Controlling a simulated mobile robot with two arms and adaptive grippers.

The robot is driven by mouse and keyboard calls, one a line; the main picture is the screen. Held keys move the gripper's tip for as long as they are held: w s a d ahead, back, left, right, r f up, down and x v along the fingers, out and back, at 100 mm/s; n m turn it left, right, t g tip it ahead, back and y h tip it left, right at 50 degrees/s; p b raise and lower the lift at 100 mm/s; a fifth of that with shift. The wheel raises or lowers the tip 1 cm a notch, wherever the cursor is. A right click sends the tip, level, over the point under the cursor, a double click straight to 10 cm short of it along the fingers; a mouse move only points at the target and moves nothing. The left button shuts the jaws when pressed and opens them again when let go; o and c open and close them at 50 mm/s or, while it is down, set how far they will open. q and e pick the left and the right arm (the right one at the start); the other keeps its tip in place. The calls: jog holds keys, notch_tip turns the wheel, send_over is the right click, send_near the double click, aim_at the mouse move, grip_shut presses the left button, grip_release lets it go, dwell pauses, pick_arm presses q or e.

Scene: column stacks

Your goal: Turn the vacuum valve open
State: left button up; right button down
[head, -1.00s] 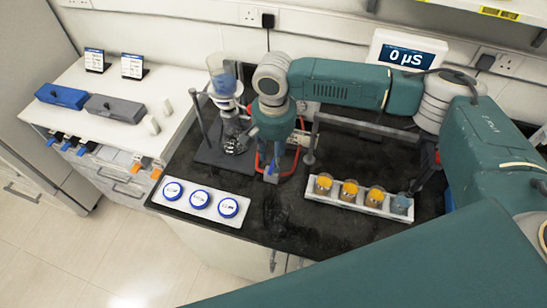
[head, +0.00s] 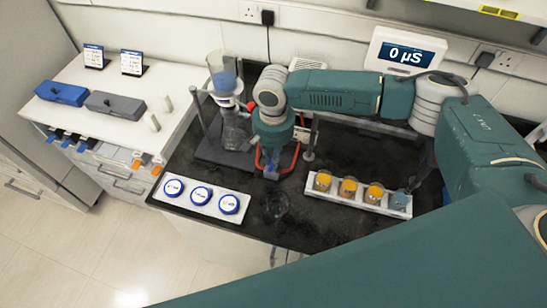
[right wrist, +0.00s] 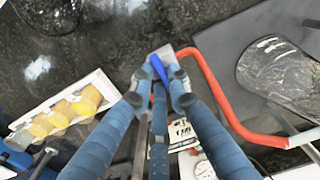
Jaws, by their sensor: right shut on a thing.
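The vacuum valve shows in the right wrist view as a small blue lever (right wrist: 157,68) on a pale grey body. A red hose (right wrist: 212,88) runs from beside it. My right gripper (right wrist: 162,82) has its blue fingers closed around the lever. In the head view my right gripper (head: 271,165) points down at the valve beside the red hose (head: 291,160), and it hides most of the valve. I cannot tell the lever's exact angle from the head view. My left gripper is not in view.
A glass column with blue filling (head: 224,75) stands above a clear flask (head: 236,132), left of my gripper. A white rack (head: 351,202) of orange-filled beakers stands to the right. A white tray (head: 214,201) with blue-lidded dishes lies front left. A display (head: 410,58) reads 0 µS.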

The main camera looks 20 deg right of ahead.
jog(key=shift+r+n+p, duration=0.2)
jog(key=shift+n+p, duration=0.2)
jog(key=shift+w+f+n, duration=0.1)
jog(key=shift+f+n, duration=0.05)
jog(key=shift+n, duration=0.85)
jog(key=c, duration=1.7)
grip_release()
jog(key=shift+o, duration=0.2)
notch_tip(320, 180, up, 12)
